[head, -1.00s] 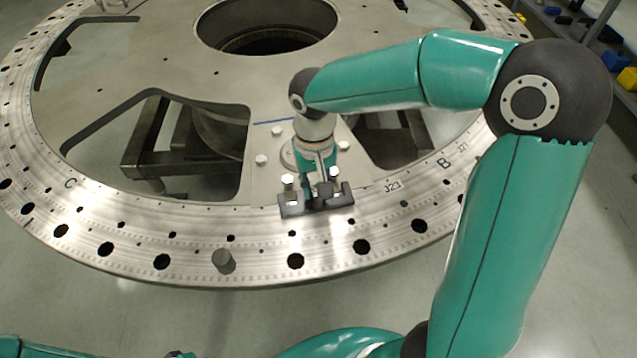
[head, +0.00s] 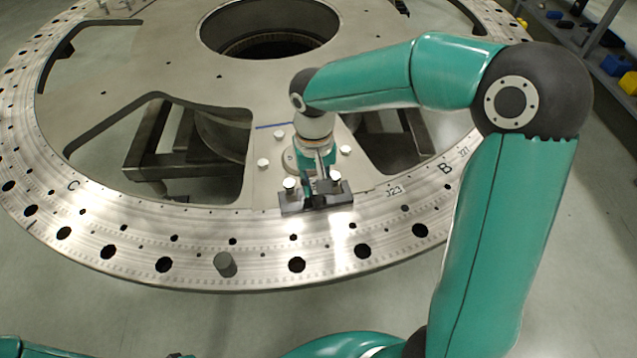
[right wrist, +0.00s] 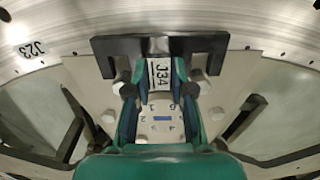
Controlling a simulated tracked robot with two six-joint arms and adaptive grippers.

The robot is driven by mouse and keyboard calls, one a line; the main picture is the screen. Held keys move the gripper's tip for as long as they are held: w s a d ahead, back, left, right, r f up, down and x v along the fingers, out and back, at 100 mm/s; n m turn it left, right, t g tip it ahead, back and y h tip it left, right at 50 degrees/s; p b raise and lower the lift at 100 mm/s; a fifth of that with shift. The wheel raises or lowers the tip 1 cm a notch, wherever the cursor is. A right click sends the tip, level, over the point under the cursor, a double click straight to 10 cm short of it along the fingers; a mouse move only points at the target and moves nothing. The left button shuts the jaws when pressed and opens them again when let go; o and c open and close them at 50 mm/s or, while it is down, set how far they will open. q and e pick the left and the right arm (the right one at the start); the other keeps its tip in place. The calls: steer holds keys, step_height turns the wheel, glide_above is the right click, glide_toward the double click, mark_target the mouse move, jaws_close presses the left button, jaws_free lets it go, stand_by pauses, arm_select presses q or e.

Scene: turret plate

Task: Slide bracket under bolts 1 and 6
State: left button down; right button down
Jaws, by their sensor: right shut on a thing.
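The dark bracket (head: 316,204) lies at the plate's inner ring, its two slots facing the bolts. My right gripper (head: 321,186) is shut on its middle; the right wrist view shows the bracket (right wrist: 160,45) with a "J34" label between the green fingers (right wrist: 157,82). Two bolts, left (head: 289,184) and right (head: 335,177), stand at the slots in the head view. In the right wrist view their heads (right wrist: 122,86) (right wrist: 201,84) are at the slot mouths; how far the slots reach beneath them is unclear. My left gripper is not visible.
The large round turret plate (head: 140,225) has holes along its rim and cut-outs inside. More bolts (head: 263,163) (head: 346,150) stand around the gripper. A grey peg (head: 225,264) stands on the front rim. Shelving (head: 600,60) is at the far right.

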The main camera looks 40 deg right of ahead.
steer(key=shift+w+d, duration=0.1)
steer(key=shift+w, duration=0.1)
stand_by(0.5)
steer(key=shift+w+d+p, duration=0.2)
steer(key=shift+w+p, duration=0.1)
steer(key=shift+w, duration=0.2)
steer(key=shift+w+d, duration=0.2)
steer(key=shift+w, duration=0.2)
stand_by(0.3)
steer(key=shift+w+d, duration=0.1)
steer(key=shift+w, duration=0.15)
steer(key=shift+f, duration=0.15)
stand_by(0.5)
steer(key=c, duration=0.9)
jaws_free()
steer(key=shift+r+p, duration=1.15)
steer(key=shift+r, duration=0.4)
